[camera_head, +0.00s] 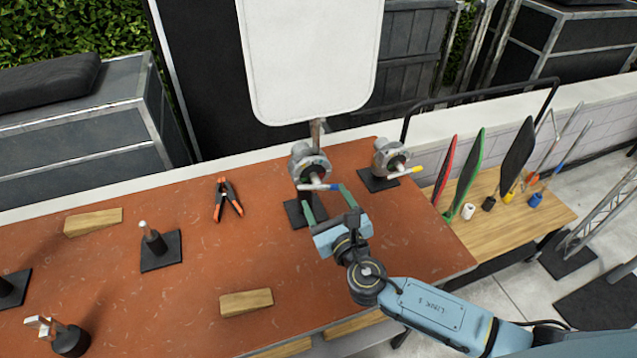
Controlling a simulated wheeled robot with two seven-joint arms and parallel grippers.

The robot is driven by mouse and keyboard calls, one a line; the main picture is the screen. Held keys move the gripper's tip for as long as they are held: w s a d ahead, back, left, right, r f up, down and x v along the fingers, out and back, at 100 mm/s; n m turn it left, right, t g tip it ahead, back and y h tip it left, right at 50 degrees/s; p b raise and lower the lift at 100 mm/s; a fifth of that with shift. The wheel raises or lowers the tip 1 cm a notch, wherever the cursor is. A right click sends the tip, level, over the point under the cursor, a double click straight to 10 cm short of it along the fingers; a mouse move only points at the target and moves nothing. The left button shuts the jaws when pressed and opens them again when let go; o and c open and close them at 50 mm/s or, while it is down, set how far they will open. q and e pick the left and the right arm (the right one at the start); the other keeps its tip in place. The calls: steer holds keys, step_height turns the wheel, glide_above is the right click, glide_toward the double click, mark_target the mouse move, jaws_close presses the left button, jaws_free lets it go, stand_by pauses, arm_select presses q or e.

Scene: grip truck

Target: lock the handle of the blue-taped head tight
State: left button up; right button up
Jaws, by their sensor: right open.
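The blue-taped head (309,163) is a grey metal grip head standing on a dark base plate on the red-brown table, below a white panel. Its pale T-handle (316,187) lies roughly level across the front, with a blue end at the right. My right gripper (321,201) comes in from the lower right, open, its two green fingers pointing at the head, one on each side below the handle. I cannot tell whether a finger touches the handle. My left gripper is not in view.
A second head (391,158) with a yellow-ended handle stands close at the right. Orange-tipped clamps (228,199), wooden wedges (246,302) and small stands (154,243) lie on the table (190,290). A side table (520,226) with flags is at the right.

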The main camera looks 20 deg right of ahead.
mark_target(318, 184)
steer(key=shift+w+a, duration=0.1)
steer(key=shift+w, duration=2.65)
jaws_close()
